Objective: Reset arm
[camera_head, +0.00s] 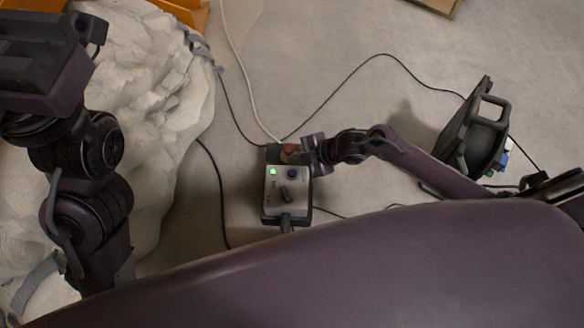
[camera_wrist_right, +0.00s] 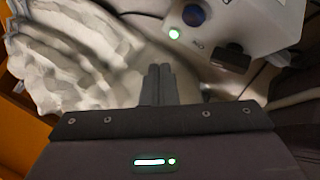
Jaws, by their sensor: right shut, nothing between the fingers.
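My right gripper (camera_head: 303,152) is at the top right edge of a grey control box (camera_head: 273,208), close to its red button (camera_head: 288,150). I cannot tell whether it touches the box. In the right wrist view its two dark fingers (camera_wrist_right: 157,85) are together with nothing between them, and the box (camera_wrist_right: 268,22) is at the upper right. The box has a lit green light (camera_head: 273,171), a blue button (camera_head: 291,173) and a dark switch (camera_head: 284,194). My left gripper's body (camera_head: 45,62) is at the upper left; its fingers are not visible.
A large white, rock-like sandbed mass (camera_head: 165,85) fills the left side, partly behind my left arm. Black and white cables (camera_head: 237,50) cross the grey floor. A black case-like object (camera_head: 470,140) with a handle stands at the right. Orange structure (camera_head: 185,12) shows at the top left.

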